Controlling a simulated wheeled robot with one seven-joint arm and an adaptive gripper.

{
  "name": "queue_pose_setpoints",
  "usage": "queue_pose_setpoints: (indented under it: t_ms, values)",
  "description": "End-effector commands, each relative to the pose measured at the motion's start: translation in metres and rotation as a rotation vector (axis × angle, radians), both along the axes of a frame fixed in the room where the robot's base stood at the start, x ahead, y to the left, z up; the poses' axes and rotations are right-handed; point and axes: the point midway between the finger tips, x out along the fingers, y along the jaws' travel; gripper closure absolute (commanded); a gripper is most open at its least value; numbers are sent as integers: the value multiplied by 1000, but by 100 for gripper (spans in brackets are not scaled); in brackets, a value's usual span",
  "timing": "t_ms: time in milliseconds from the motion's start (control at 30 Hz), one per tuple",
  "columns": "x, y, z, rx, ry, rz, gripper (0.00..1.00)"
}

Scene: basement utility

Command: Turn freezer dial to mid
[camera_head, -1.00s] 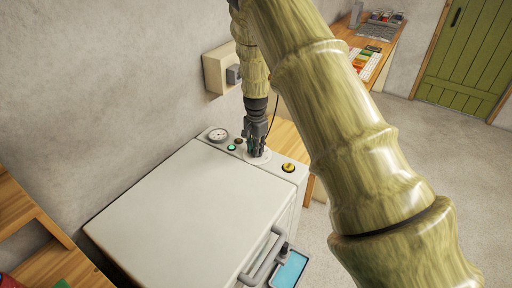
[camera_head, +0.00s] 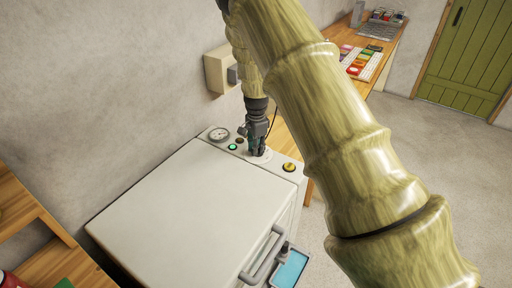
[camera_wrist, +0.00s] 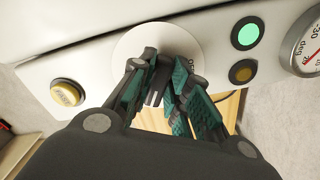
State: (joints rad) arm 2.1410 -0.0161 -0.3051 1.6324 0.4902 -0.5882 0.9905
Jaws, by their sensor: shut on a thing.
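The dial's round pale plate (camera_wrist: 137,45) shows in the wrist view, with a dark knob (camera_wrist: 153,97) bearing light marks between my fingers. My gripper (camera_head: 257,152) points down onto the dial and is shut on the knob; in the wrist view its teal-padded fingers (camera_wrist: 165,100) flank the knob. My fingers cover most of the knob and the plate's markings, so I cannot read the setting.
The panel also has a gauge (camera_head: 219,134), a lit green light (camera_head: 233,147), a dark amber light (camera_wrist: 242,71) and a yellow button (camera_head: 289,167). A beige wall box (camera_head: 218,70) is behind my arm. A blue tray (camera_head: 290,269) sits by the freezer handle (camera_head: 264,258).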

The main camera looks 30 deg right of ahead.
Motion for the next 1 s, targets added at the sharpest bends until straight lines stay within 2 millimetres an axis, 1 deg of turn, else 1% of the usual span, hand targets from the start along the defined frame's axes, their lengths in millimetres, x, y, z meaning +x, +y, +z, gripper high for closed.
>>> queue_pose_setpoints:
  t_ms: [33, 67, 100, 167, 200, 467, 633, 767, 1000]
  values:
    - [1, -2, 2, -3, -4, 0, 100]
    - [1, -2, 2, -3, -4, 0, 80]
    - [1, -2, 2, -2, -4, 0, 73]
    - [1, -1, 1, -2, -3, 0, 62]
    - [1, -1, 1, -2, -3, 0, 61]
    - [1, 0, 1, -1, -1, 1, 61]
    - [1, 0, 10, 0, -1, 1, 61]
    - [1, 0, 29, -1, -3, 1, 61]
    - [1, -1, 73, -1, -3, 0, 61]
